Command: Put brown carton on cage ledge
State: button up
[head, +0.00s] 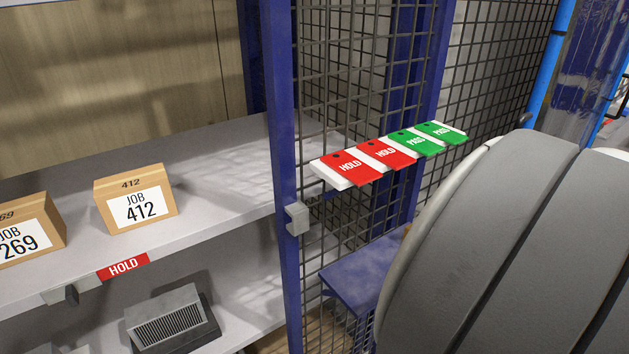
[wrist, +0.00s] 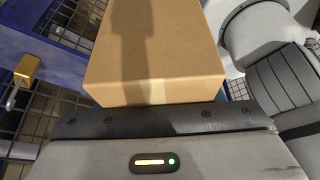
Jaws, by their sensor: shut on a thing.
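A plain brown carton (wrist: 155,55) with a strip of pale tape fills the upper middle of the wrist view. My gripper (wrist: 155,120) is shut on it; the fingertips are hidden. The blue cage ledge (head: 352,272) shows in the head view beside the mesh, partly hidden by my arm. A blue surface (wrist: 40,50) at the left of the wrist view looks like the same ledge, with the carton beside or above it; I cannot tell whether they touch. In the head view my arm hides my gripper and most or all of the carton.
A brass padlock (wrist: 27,68) sits at the blue edge. Red and green tags (head: 385,153) lie in a row on a white strip by the cage mesh (head: 345,60). A blue post (head: 283,150) divides the cage from a grey shelf (head: 225,160) holding JOB cartons (head: 136,200).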

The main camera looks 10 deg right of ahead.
jog(key=w+a, duration=0.2)
jog(key=w, duration=0.4)
jog(key=w+a+f+p, duration=0.1)
jog(key=w+a, duration=0.1)
jog(key=w, duration=0.4)
jog(key=w+a+f+p, duration=0.1)
jog(key=w+a, duration=0.1)
jog(key=w, duration=0.4)
jog(key=shift+w+a+f, duration=0.1)
jog(key=shift+a, duration=0.3)
notch_tip(320, 180, down, 4)
jog(key=shift+f, duration=0.15)
jog(key=shift+w+f, duration=0.15)
jog(key=shift+f, duration=0.05)
jog(key=shift+f, duration=0.15)
jog(key=o, duration=1.3)
